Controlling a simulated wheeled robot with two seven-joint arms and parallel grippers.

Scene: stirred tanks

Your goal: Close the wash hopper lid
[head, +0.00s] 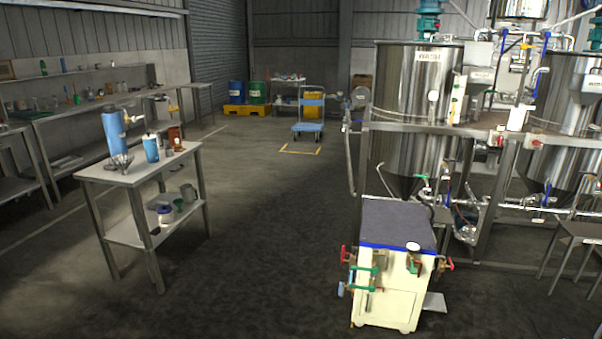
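A large steel tank (408,95) with a label that seems to read "WASH" stands at the right on a metal frame. Beside its upper right is a small grey box-like fitting (481,78) with its own label, too small to read surely. This may be the wash hopper. I cannot make out its lid or whether it is open. Neither of my grippers is in view.
A white cart (388,308) with a dark top and coloured valve handles stands in front of the tanks. A second steel tank (570,90) is at far right. A steel table (120,176) with containers stands left. The floor between (255,240) is clear.

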